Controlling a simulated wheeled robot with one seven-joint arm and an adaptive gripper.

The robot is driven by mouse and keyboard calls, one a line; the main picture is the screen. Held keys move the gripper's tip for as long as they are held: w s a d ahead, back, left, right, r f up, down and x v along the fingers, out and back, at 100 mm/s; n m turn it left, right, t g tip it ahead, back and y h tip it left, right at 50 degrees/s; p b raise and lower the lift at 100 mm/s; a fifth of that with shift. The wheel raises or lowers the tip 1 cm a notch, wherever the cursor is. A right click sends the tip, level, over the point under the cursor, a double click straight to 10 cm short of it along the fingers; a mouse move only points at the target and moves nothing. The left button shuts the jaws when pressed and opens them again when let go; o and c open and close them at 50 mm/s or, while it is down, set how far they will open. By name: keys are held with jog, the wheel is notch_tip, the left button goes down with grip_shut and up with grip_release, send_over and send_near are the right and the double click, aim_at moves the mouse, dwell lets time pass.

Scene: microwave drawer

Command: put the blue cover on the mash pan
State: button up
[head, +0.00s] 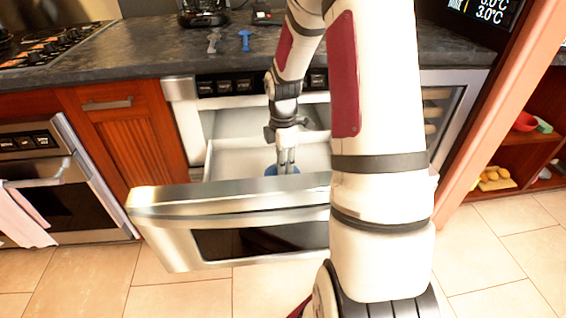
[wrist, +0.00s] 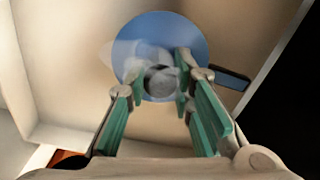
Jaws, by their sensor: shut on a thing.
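The blue cover (wrist: 150,32) is a round disc with a grey knob (wrist: 162,82) in its middle. It is inside the open drawer, and a small part of it shows in the head view (head: 270,170). My gripper (wrist: 160,85) points down into the drawer and is shut on the cover's knob; it also shows in the head view (head: 286,160). A dark handle with a blue edge (wrist: 231,77) sticks out to the right from behind the cover, likely the mash pan's. The pan's body is hidden, so I cannot tell whether the cover touches it.
The pulled-out microwave drawer (head: 160,200) has pale walls around my gripper and a steel front. A dark counter (head: 120,50) above holds a blue utensil (head: 245,40) and a grey one (head: 213,42). An open shelf (head: 515,150) stands at right. Tiled floor is clear in front.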

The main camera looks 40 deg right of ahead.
jog(key=shift+f+p, duration=0.3)
jog(key=shift+f, duration=0.05)
dwell(1.6)
jog(key=o, duration=1.5)
jog(key=shift+r, duration=0.1)
jog(key=shift+r+p, duration=3.35)
jog(key=shift+r, duration=0.1)
